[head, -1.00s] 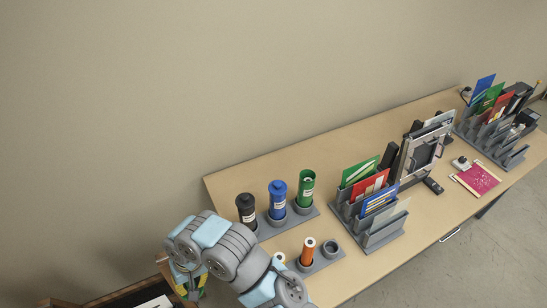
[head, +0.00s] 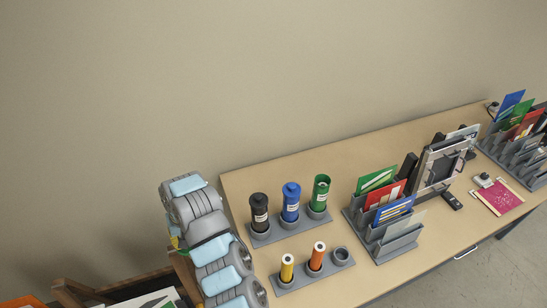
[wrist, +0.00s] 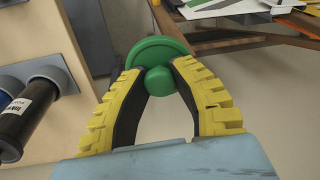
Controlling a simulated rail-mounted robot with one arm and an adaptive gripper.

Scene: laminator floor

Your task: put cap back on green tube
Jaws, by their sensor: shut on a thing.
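The green tube (head: 320,192) stands upright and open at the top in the right socket of the back grey holder (head: 289,229). My gripper (wrist: 158,80) is shut on a green cap (wrist: 150,52), holding it by its round knob between the yellow-and-black fingers. In the head view the gripper and cap are mostly hidden behind my arm, left of the table and away from the tube. The green tube is not seen in the wrist view.
The black tube (head: 259,211) and blue tube (head: 290,201), both capped, stand left of the green tube. In front, a second holder carries the yellow tube (head: 287,268) and orange tube (head: 317,256), with an empty socket. A grey sorter (head: 385,237) stands to the right.

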